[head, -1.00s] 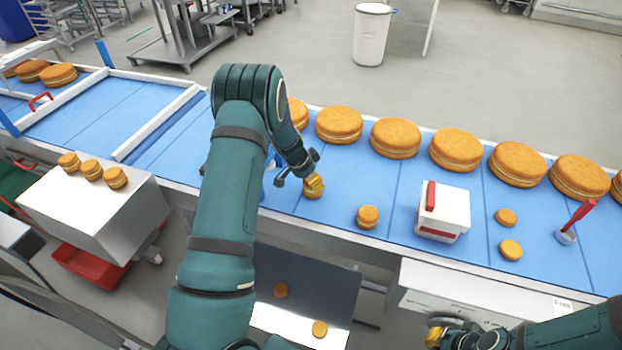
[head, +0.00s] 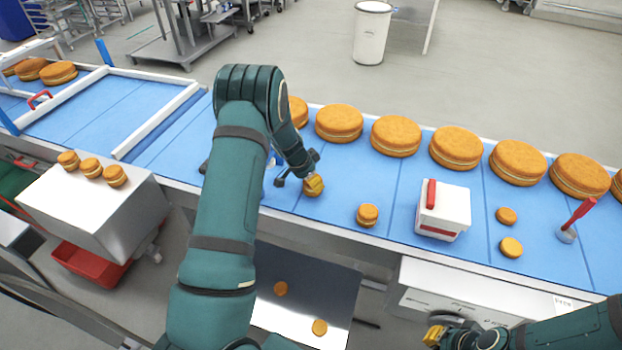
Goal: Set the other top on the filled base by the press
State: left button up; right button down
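Two more small rounds, one farther (head: 507,216) and one nearer (head: 511,248), lie between a white box with a red handle (head: 443,213) and a red-handled tool (head: 567,235). I cannot tell which of these two is the press. My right gripper (head: 435,335) is low in front of the belt, its opening unclear.
Large filled rounds (head: 457,148) line the belt's (head: 340,217) far side. Two small rounds (head: 280,289) lie on a metal surface (head: 338,287) below the near edge. Three small layered rounds (head: 90,168) stand on a metal box (head: 95,205) at left. White rails cross the left belt.

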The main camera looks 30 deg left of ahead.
pick_arm(q)
jog(key=shift+f, duration=0.3)
jog(key=o, duration=1)
jog(key=shift+r+p, duration=0.5)
jog(key=shift+r, duration=3)
jog(key=shift+s, duration=0.1)
